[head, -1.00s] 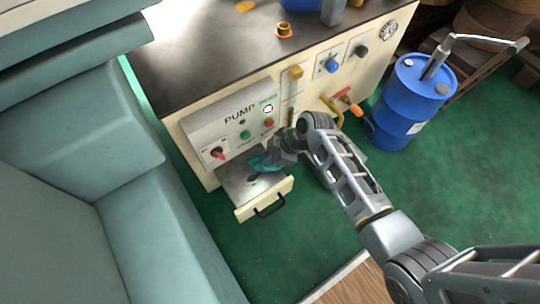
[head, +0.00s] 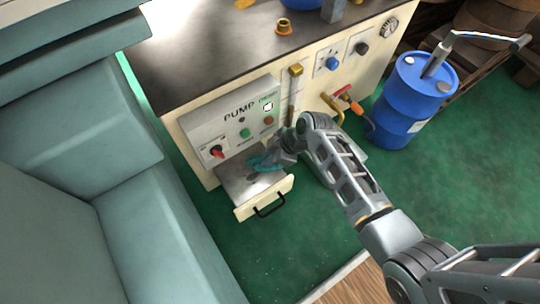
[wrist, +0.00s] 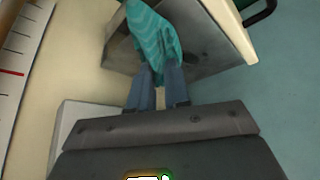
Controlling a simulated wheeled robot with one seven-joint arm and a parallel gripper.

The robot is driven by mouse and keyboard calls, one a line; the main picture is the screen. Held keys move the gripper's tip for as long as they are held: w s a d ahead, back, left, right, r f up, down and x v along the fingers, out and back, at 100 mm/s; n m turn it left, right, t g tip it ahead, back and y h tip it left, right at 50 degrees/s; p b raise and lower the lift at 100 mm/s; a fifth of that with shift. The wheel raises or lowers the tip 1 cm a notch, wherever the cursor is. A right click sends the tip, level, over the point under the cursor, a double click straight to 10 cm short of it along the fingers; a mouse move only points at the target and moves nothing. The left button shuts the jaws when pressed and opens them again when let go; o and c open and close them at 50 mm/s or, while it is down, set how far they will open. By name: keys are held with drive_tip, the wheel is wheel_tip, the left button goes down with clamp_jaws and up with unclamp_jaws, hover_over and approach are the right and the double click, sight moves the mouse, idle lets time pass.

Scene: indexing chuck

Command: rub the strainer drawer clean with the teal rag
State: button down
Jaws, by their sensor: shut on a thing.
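The strainer drawer (head: 270,190) is pulled out of the cream pump cabinet, with a black handle on its front. Its grey metal floor shows dark smudges in the head view; the drawer also shows in the wrist view (wrist: 200,62). My gripper (wrist: 158,92) is shut on the teal rag (wrist: 152,36). The rag (head: 262,162) hangs from the fingertips over the inner part of the drawer floor. I cannot tell whether it touches the floor. The rag and gripper hide part of the drawer.
The pump panel (head: 232,118) with its knobs and buttons is just above the drawer. Pipe valves (head: 345,98) and a blue drum (head: 405,100) stand to the right. A teal padded seat (head: 150,225) is close on the left. Green floor in front is clear.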

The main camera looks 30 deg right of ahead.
sight(254, 168)
drive_tip(key=shift+f+b, duration=0.3)
drive_tip(key=shift+f, duration=0.2)
drive_tip(key=shift+a, duration=0.15)
drive_tip(key=shift+a+r+p, duration=0.15)
drive_tip(key=shift+a+p, duration=0.35)
drive_tip(key=shift+a, duration=1.05)
drive_tip(key=shift+a+p, duration=0.35)
drive_tip(key=shift+a, duration=1.8)
drive_tip(key=shift+d, duration=0.15)
drive_tip(key=shift+d, duration=1.95)
